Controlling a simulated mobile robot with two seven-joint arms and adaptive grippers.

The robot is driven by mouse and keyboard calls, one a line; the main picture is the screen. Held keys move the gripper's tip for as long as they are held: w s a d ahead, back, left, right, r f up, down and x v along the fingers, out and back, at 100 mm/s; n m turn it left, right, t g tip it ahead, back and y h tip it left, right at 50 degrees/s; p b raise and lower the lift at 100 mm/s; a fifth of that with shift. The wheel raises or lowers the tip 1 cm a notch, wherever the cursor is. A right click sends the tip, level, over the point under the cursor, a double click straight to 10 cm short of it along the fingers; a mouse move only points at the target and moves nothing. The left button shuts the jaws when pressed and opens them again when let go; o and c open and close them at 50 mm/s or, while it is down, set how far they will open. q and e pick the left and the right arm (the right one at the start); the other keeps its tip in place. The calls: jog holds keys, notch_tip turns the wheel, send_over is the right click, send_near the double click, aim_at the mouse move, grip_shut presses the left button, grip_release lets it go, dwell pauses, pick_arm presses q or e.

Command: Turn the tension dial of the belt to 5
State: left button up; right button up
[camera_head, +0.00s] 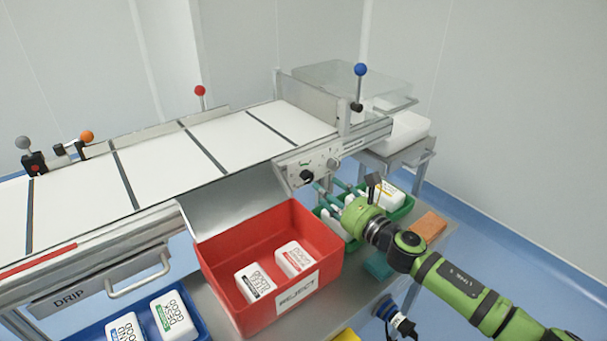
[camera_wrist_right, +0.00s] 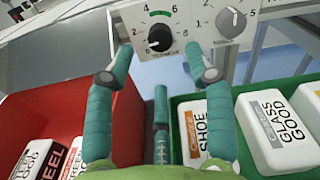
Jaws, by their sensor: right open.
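A black dial (camera_head: 306,177) sits on the side panel of the belt conveyor. In the right wrist view the black dial (camera_wrist_right: 160,38) has a numbered scale with a green band at its top, and its white mark points to the lower left, near 0. A grey dial (camera_wrist_right: 231,21) with its own scale is to its right, also seen in the head view (camera_head: 333,163). I cannot read which is labelled tension. My right gripper (camera_head: 328,185) is open and empty in front of the panel; its teal fingers (camera_wrist_right: 159,50) frame the black dial, without visible contact.
A red reject bin (camera_head: 222,279) stands left of my right gripper, and a green bin (camera_head: 402,209) with white packs is below it. Levers with coloured knobs, one blue (camera_head: 360,69), rise from the conveyor (camera_head: 150,168). A blue bin (camera_head: 84,326) is at lower left.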

aim_at(310, 178)
jog(key=x, duration=0.5)
jog(key=shift+a+b, duration=0.1)
jog(key=shift+b, duration=0.2)
pick_arm(q)
jog(key=shift+w+d+t, duration=0.15)
jog(key=shift+w+t, duration=0.15)
jog(key=shift+w, duration=0.35)
pick_arm(e)
jog(key=shift+w+a+r, duration=0.1)
jog(key=shift+w+a, duration=0.15)
jog(key=shift+w, duration=0.15)
grip_shut()
